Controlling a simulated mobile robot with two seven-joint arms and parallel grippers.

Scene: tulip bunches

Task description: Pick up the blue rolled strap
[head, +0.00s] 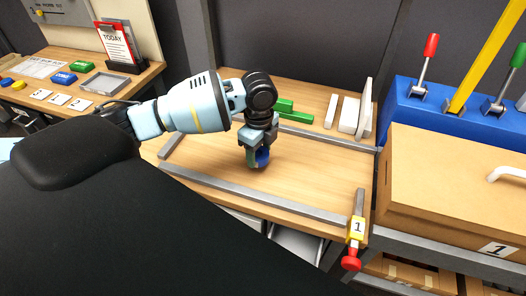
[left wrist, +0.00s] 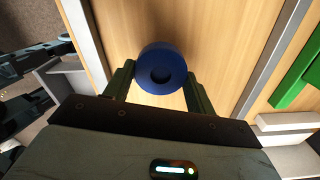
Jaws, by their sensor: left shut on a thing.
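The blue rolled strap (left wrist: 161,70) is a round blue roll with a dark hole in its middle, between the two green fingers in the left wrist view. In the head view the strap (head: 263,157) shows low between the fingertips, partly hidden by a finger. My left gripper (head: 257,157) points down over the wooden table and is shut on the strap. The left gripper's fingers (left wrist: 158,88) flank the roll on both sides. Whether the strap still touches the table I cannot tell. My right gripper is not in view.
Grey rails (head: 262,196) edge the wooden table (head: 310,172). Green blocks (head: 292,112) and white blocks (head: 349,114) stand at its back. A brown box (head: 440,190) and a blue lever stand (head: 420,107) are at right. A red clamp knob (head: 351,260) sits at the front corner.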

